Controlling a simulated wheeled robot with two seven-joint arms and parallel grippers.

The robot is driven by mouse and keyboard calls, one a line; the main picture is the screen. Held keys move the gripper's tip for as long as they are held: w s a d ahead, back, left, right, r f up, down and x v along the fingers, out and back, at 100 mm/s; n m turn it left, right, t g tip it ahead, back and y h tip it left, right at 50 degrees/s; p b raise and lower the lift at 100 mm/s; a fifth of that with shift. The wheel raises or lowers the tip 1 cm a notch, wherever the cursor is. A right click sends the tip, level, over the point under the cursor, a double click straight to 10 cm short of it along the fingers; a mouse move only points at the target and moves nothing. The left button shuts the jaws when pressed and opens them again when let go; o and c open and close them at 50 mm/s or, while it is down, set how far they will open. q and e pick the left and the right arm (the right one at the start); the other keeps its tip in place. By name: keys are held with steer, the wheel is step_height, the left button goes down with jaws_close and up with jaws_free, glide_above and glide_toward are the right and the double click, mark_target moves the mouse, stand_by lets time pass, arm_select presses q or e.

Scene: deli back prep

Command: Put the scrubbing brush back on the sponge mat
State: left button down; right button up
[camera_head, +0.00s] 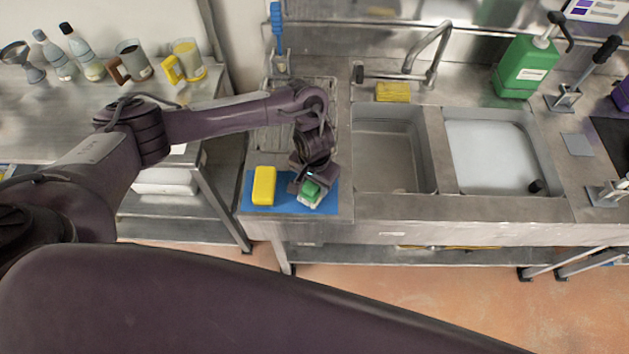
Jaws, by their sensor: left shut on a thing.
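The sponge mat (286,205) is a flat blue mat at the front left corner of the sink counter. A yellow sponge (264,186) lies on its left half. My left gripper (312,190) is over the right half of the mat, shut on a small green-topped scrubbing brush (310,193) with a pale underside. The brush is at or just above the mat; I cannot tell if it touches. The gripper hides part of the brush. My right gripper is not in view.
Two sink basins lie to the right, the right one (490,155) filled with pale water. Another yellow sponge (393,92) lies behind the left basin. A green soap jug (525,67) stands at the back right. Bottles and mugs (133,60) stand on the left table.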

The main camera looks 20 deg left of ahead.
arm_select(q)
steer(key=shift+f, duration=0.65)
stand_by(0.5)
steer(key=c, duration=0.7)
jaws_free()
steer(key=shift+c, duration=0.2)
steer(key=shift+r, duration=0.1)
steer(key=shift+r+p, duration=0.75)
steer(key=shift+r, duration=3.2)
